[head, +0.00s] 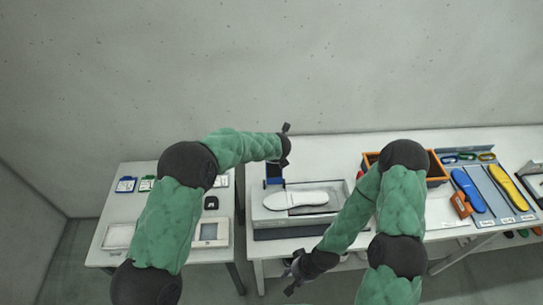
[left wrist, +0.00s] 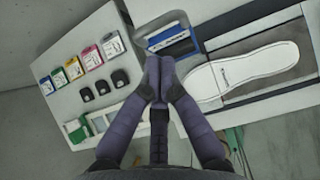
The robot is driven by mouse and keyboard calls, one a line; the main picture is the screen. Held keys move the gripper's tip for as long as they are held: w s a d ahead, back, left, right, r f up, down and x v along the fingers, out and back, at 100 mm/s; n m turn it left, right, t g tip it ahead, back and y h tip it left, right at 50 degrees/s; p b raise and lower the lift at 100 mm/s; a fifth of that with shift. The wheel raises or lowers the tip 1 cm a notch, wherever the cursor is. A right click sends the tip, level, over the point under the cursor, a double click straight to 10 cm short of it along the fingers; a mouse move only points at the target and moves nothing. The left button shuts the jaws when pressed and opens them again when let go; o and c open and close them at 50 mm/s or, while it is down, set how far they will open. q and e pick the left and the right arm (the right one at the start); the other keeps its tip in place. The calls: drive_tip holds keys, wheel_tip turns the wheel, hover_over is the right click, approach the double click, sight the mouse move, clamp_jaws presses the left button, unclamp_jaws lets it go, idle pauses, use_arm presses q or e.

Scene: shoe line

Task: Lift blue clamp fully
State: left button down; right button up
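The blue clamp (head: 274,181) stands at the back left of the grey shoe fixture (head: 262,213), with a dark upright part above its blue piece. In the left wrist view the blue clamp (left wrist: 172,40) lies just beyond my left fingertips. My left gripper (left wrist: 158,64) has its fingers together, with nothing visible between them; contact with the clamp cannot be told. A white insole (head: 296,199) lies on the fixture and also shows in the left wrist view (left wrist: 240,75). My right gripper (head: 290,276) is low at the fixture's front; its finger opening is unclear.
An orange-rimmed crate (head: 437,181) stands right of the fixture, partly behind my right arm. A blue insole (head: 468,191) and a yellow insole (head: 508,187) lie further right. The left table holds coloured cards (head: 126,185), dark small items (head: 211,202) and white trays (head: 210,232).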

use_arm(q)
drive_tip(key=w+r, duration=0.4)
drive_tip(key=r, duration=0.3)
drive_tip(key=shift+d+r, duration=0.25)
drive_tip(key=shift+r, duration=0.05)
use_arm(e)
drive_tip(key=shift+w+d, duration=0.25)
drive_tip(key=shift+w, duration=0.2)
